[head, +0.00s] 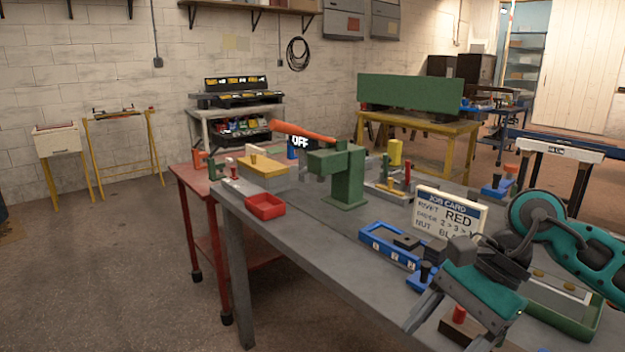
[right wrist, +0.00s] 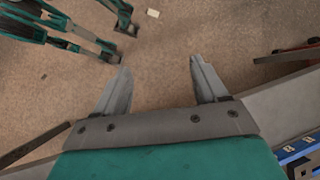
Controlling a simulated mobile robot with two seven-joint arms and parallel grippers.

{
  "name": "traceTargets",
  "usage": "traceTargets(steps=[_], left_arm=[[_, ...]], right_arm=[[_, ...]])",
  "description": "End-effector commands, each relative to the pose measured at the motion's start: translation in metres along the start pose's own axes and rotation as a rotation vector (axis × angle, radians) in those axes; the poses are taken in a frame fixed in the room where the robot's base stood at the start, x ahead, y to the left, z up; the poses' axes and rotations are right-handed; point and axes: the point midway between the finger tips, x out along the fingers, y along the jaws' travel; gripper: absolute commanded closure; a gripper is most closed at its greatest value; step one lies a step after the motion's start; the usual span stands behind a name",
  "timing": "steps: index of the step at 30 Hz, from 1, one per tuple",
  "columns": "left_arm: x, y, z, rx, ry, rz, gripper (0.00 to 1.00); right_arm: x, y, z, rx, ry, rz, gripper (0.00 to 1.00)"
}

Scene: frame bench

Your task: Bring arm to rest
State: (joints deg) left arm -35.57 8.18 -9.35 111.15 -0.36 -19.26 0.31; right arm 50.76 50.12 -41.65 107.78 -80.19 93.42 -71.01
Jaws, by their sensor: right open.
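My right arm (head: 585,245) comes in from the right of the head view, above the near right part of the grey bench. My right gripper (head: 438,335) is open, its fingers pointing down and towards the near edge. In the right wrist view the right gripper (right wrist: 158,70) has its two fingers well apart, with nothing between them and bare floor beyond. Teal and grey parts of what looks like my left arm (right wrist: 75,35) show at the upper left there; its jaw state is unclear. The left arm is not in the head view.
The grey bench (head: 300,235) carries a green press (head: 345,175) with an orange lever, a red tray (head: 265,206), a job card (head: 450,213), a blue holder (head: 385,243) and a green tray (head: 575,325) under my right arm. Floor at left is clear.

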Motion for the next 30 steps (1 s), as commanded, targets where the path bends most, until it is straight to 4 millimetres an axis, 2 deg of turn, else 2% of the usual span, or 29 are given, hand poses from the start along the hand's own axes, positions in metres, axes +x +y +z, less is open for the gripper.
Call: traceTargets(steps=[1, 5, 6, 9, 12, 14, 17, 20, 23, 24, 27, 30], left_arm=[[0.001, 0.000, -0.002, 0.000, 0.003, -0.001, 1.00], [0.001, 0.000, -0.002, 0.000, 0.004, -0.001, 1.00], [0.000, 0.000, -0.002, 0.000, 0.003, -0.001, 1.00], [0.000, 0.000, -0.001, 0.000, 0.003, -0.001, 1.00], [0.000, 0.000, -0.001, 0.000, 0.002, -0.001, 1.00], [-0.001, 0.000, 0.000, 0.000, 0.000, 0.000, 1.00], [-0.001, 0.000, 0.002, -0.001, -0.003, 0.000, 1.00], [-0.002, 0.000, 0.003, -0.001, -0.005, 0.000, 1.00], [-0.002, 0.000, 0.003, -0.001, -0.006, 0.000, 1.00], [-0.002, 0.000, 0.003, -0.001, -0.006, 0.000, 1.00], [-0.002, 0.000, 0.003, -0.001, -0.006, 0.000, 1.00], [-0.002, 0.000, 0.003, -0.001, -0.006, 0.000, 1.00]], right_arm=[[0.019, -0.003, 0.019, 0.052, -0.127, -0.020, 0.28], [0.049, -0.018, 0.071, 0.272, -0.502, -0.082, 0.28], [0.053, -0.024, 0.085, 0.360, -0.625, -0.095, 0.28], [0.054, -0.039, 0.109, 0.612, -0.933, -0.110, 0.28], [0.049, -0.054, 0.114, 0.901, -1.233, -0.102, 0.28], [0.046, -0.062, 0.105, 1.091, -1.407, -0.088, 0.28], [0.049, -0.070, 0.075, 1.429, -1.690, -0.049, 0.28], [0.063, -0.066, 0.031, 1.789, -1.961, 0.005, 0.28], [0.094, -0.045, -0.020, 2.166, -2.218, 0.072, 0.28], [0.111, -0.031, -0.040, -2.124, 2.120, -0.091, 0.28], [0.155, 0.012, -0.080, -1.876, 1.779, -0.117, 0.28], [0.195, 0.056, -0.102, -1.671, 1.526, -0.124, 0.28]])
